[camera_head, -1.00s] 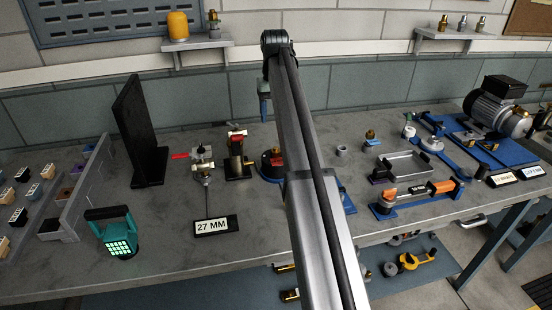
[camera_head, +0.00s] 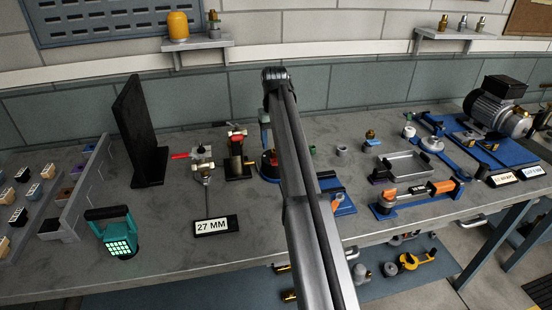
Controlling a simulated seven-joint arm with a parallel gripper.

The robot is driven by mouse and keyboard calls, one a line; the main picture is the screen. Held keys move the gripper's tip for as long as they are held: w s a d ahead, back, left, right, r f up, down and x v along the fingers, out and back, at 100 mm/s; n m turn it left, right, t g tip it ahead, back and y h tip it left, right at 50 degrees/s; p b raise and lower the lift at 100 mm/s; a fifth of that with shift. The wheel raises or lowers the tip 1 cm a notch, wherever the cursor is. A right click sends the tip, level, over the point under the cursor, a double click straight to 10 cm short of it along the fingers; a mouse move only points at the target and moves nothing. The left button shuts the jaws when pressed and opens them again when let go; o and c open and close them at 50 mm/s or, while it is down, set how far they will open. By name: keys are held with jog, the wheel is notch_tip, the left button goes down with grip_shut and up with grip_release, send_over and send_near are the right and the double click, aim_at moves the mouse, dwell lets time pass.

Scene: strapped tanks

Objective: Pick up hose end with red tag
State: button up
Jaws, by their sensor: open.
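No hose end can be made out for certain. A dark and brass upright fitting (camera_head: 236,150) with a red piece on top stands on the bench left of my arm. I cannot tell whether that red piece is a tag. Right of it, a round part with red on it (camera_head: 268,162) sits on a blue base, partly hidden by my arm. My arm (camera_head: 295,170) rises from the bottom edge across the middle of the view. My gripper's fingers do not show; the arm hides what is behind it.
A valve with a red handle (camera_head: 200,157) and a "27 MM" sign (camera_head: 215,226) stand left of the arm. A teal lamp (camera_head: 118,232) and a black upright panel (camera_head: 138,130) are further left. A grey tray (camera_head: 403,165), an orange-black tool (camera_head: 420,192) and a motor (camera_head: 495,105) are at right.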

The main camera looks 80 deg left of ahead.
jog(key=f, duration=0.4)
jog(key=shift+w+a, duration=0.1)
jog(key=shift+w, duration=0.15)
jog(key=shift+c, duration=0.3)
jog(key=c, duration=0.9)
jog(key=shift+o, duration=0.2)
jog(key=shift+r, duration=0.1)
